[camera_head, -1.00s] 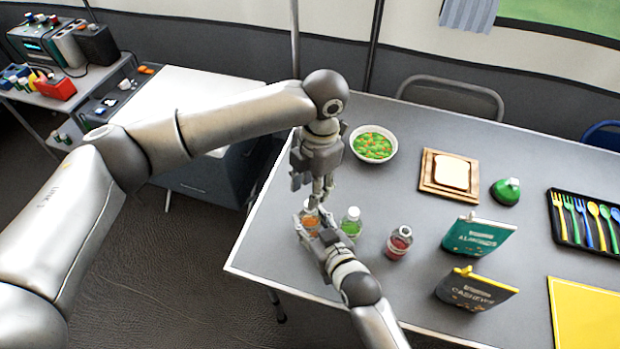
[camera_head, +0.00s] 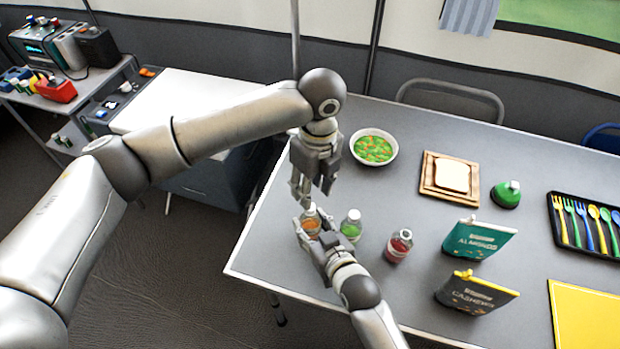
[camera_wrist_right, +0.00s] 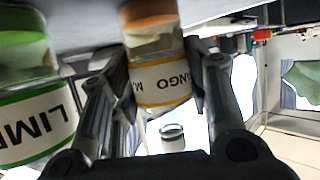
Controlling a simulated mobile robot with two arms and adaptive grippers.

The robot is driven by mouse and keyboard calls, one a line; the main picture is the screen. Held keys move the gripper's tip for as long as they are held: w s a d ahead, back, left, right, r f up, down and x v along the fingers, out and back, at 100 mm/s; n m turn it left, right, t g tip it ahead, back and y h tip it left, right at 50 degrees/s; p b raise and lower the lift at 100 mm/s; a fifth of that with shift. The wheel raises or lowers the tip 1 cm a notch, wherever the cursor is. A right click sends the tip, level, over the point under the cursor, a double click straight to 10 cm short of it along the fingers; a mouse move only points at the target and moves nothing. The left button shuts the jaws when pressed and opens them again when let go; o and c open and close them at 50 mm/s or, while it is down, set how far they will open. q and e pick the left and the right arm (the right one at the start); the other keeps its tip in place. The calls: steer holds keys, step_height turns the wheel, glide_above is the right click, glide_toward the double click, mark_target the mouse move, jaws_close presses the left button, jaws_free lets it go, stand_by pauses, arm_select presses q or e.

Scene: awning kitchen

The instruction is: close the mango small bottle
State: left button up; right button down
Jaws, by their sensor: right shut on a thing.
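The mango bottle (camera_head: 311,224), with orange contents and a pale top, stands at the near left part of the table. Its label shows in the right wrist view (camera_wrist_right: 164,78). My right gripper (camera_head: 318,243) is shut around its body, one finger on each side in the wrist view. My left gripper (camera_head: 315,190) is above the bottle, fingers apart and empty, pointing down. I cannot tell how firmly the pale top sits. A small pale cylinder (camera_wrist_right: 172,137) with a dark rim shows beyond the bottle in the wrist view; I cannot tell what it is.
The lime bottle (camera_head: 350,226) stands close to the right, and a red bottle (camera_head: 399,245) beyond it. Almond (camera_head: 478,238) and cashew (camera_head: 475,292) bags stand farther right. A bowl (camera_head: 373,147) and a bread board (camera_head: 449,176) lie behind. The table's left edge is close.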

arm_select(q)
steer(key=n, duration=0.4)
steer(key=shift+r+n, duration=0.1)
steer(key=shift+n, duration=0.3)
steer(key=n, duration=0.4)
steer(key=shift+r+n, duration=0.15)
steer(key=shift+n, duration=0.15)
steer(key=n, duration=0.4)
steer(key=shift+r+n, duration=0.15)
steer(key=shift+n, duration=0.15)
steer(key=n, duration=0.3)
steer(key=shift+r, duration=0.1)
steer(key=n, duration=0.3)
steer(key=shift+a, duration=0.1)
steer(key=n, duration=0.4)
steer(key=shift+r+n, duration=0.2)
steer(key=shift+n, duration=0.2)
steer(key=n, duration=0.4)
steer(key=shift+r+h, duration=0.15)
steer(key=shift+h, duration=0.15)
steer(key=n, duration=0.4)
steer(key=shift+a+r, duration=0.1)
